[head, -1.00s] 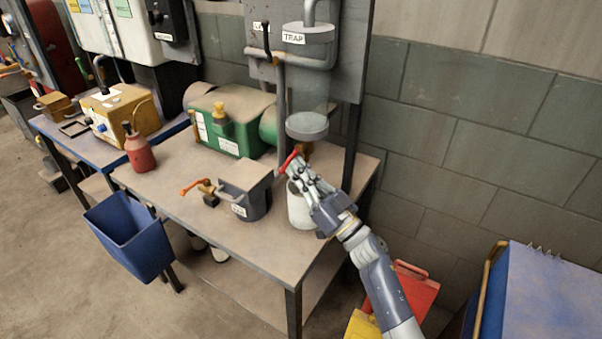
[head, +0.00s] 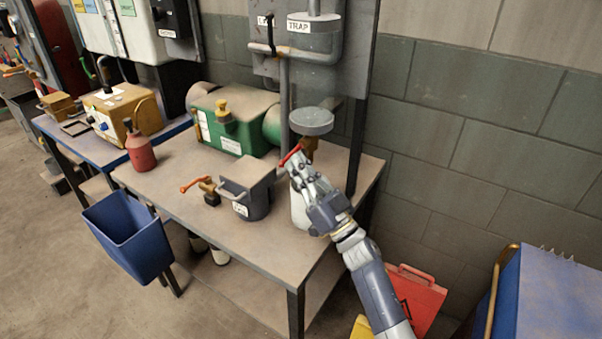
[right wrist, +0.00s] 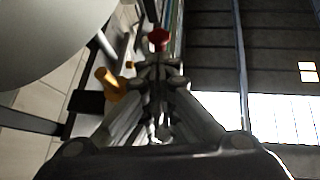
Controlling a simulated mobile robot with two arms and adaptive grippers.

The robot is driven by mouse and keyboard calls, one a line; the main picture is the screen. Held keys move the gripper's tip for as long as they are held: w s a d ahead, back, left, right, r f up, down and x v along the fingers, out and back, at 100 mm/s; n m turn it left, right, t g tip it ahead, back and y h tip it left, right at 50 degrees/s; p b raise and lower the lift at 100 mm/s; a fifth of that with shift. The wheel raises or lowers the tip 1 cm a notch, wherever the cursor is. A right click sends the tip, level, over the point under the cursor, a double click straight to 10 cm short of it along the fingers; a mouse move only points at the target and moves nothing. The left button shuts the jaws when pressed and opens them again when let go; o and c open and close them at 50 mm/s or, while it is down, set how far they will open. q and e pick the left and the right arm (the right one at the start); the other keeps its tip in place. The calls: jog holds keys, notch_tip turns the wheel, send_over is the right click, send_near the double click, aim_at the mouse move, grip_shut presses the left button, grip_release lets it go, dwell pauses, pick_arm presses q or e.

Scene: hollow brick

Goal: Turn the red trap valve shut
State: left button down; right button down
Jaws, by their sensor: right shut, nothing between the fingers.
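The red trap valve handle (head: 290,154) sticks out to the left from a brass valve body (head: 309,146) below a round grey disc (head: 311,121). The vessel labelled TRAP (head: 314,38) is above it on the panel. My right gripper (head: 297,165) is shut just below and beside the handle; contact cannot be told in the head view. In the right wrist view the shut right fingers (right wrist: 160,72) point at the red handle end (right wrist: 158,39), which shows just beyond their tips. A brass part (right wrist: 110,84) is left of them. My left gripper is out of view.
A white container (head: 299,208) stands below the valve, partly behind my right gripper. A grey can (head: 246,196) and another orange-handled brass valve (head: 203,187) are on the bench (head: 257,250). A green machine (head: 232,122) stands behind. A block wall is close on the right.

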aim_at(285, 160)
jog(key=shift+w+a+r, duration=0.35)
jog(key=shift+w+a, duration=0.2)
jog(key=shift+a, duration=0.2)
jog(key=shift+w+a+r, duration=0.35)
jog(key=shift+w+a, duration=0.2)
jog(key=shift+a, duration=0.2)
jog(key=shift+r, duration=0.15)
